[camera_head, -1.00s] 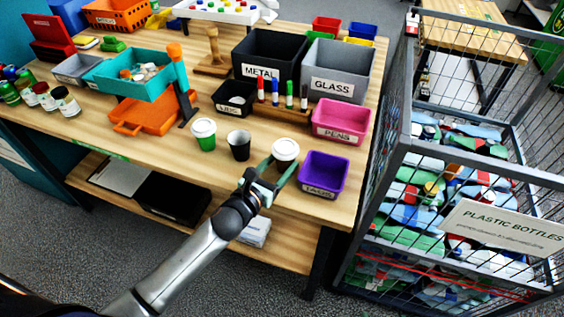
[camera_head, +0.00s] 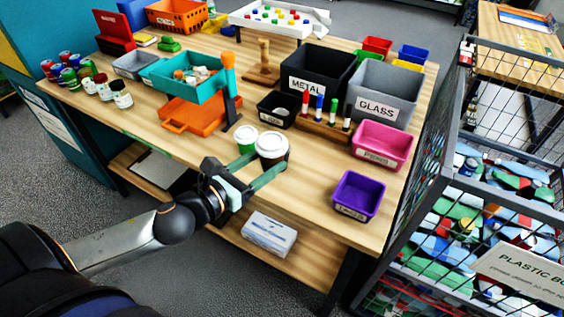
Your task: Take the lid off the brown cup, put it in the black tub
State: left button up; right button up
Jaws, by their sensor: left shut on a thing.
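My left gripper (camera_head: 270,162) is shut on the brown cup (camera_head: 272,163), with a green finger on each side of its body. A white lid (camera_head: 272,145) sits on top of the cup. The cup looks raised, but its base is hidden, so I cannot tell how far it is above the table. A small black tub (camera_head: 278,110) with a white label stands farther back, apart from the gripper. My right gripper is not in view.
A green cup with a white lid (camera_head: 246,137) stands just left of the held cup. A purple bin (camera_head: 358,195) and a pink bin (camera_head: 382,146) stand to the right. A marker rack (camera_head: 323,125) stands beside the tub. Large METAL (camera_head: 318,80) and GLASS (camera_head: 383,95) bins are behind.

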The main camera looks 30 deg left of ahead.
pick_arm(q)
jog(key=shift+s+a+r, duration=0.2)
jog(key=shift+s+a, duration=0.05)
jog(key=shift+s, duration=0.15)
jog(key=o, duration=0.7)
jog(key=shift+c, duration=0.2)
grip_shut()
jog(key=shift+d+r+n+t+y, duration=0.15)
jog(key=shift+d+n+t+y, duration=0.15)
jog(key=shift+d+n+y, duration=0.35)
jog(key=shift+s+d+r+n+y, duration=0.1)
jog(key=shift+d+r+n+y, duration=0.25)
jog(key=shift+d, duration=0.3)
jog(key=shift+d+r+n+y, duration=0.1)
jog(key=shift+d+r+y, duration=0.1)
jog(key=shift+d+y, duration=0.3)
jog(key=shift+s+d+r+n+y, duration=0.1)
jog(key=shift+d+r+n+y, duration=0.15)
jog(key=shift+d, duration=0.5)
